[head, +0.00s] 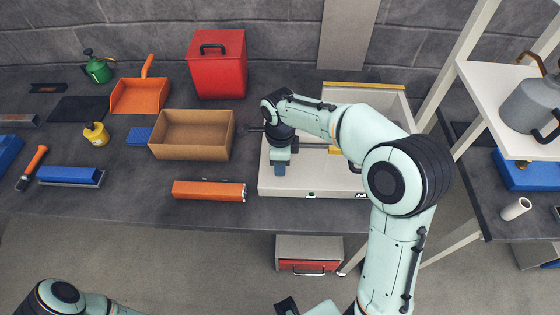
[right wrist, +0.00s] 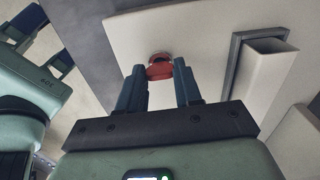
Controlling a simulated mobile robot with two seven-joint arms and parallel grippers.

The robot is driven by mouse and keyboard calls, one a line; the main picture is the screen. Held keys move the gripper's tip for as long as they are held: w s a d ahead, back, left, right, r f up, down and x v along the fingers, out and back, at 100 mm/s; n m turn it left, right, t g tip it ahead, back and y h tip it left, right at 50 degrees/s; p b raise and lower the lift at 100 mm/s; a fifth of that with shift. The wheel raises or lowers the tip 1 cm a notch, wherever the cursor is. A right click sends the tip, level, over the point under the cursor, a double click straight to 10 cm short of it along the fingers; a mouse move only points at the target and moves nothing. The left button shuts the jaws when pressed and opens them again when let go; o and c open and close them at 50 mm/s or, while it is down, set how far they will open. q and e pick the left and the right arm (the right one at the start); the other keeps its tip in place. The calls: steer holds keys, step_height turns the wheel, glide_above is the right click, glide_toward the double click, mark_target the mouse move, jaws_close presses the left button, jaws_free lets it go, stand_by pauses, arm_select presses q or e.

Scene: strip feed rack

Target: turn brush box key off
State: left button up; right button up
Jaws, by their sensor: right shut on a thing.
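The brush box (head: 290,190) is a pale box with a yellow back edge, on the dark bench. Its flat pale panel (right wrist: 120,25) fills much of the right wrist view. The red key (right wrist: 159,70) sits on a round mount on that panel. My right gripper (head: 280,170) is over the box's front left part. In the right wrist view its dark blue fingers (right wrist: 160,80) are shut on the key, one on each side. The key is hidden in the head view. At the left of the right wrist view, another gripper, apparently my left (right wrist: 45,40), shows two fingers apart.
An orange bar-shaped block (head: 208,190) and an open cardboard box (head: 192,150) lie left of the brush box. A red bin (head: 217,70) stands behind them. A white shelf frame (head: 470,105) rises at the right. A rectangular duct (right wrist: 262,75) juts from the panel beside the key.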

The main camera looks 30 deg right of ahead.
stand_by(0.4)
steer(key=o, duration=1)
steer(key=shift+o, duration=0.2)
steer(key=shift+r, duration=0.1)
arm_select(q)
steer(key=shift+w+r+p, duration=0.4)
steer(key=shift+r+p, duration=0.1)
steer(key=shift+r, duration=0.1)
steer(key=shift+w+r+p, duration=0.35)
steer(key=shift+r+p, duration=0.1)
steer(key=shift+r, duration=0.15)
arm_select(e)
step_height(320, 180, up, 13)
arm_select(q)
steer(key=shift+s, duration=0.1)
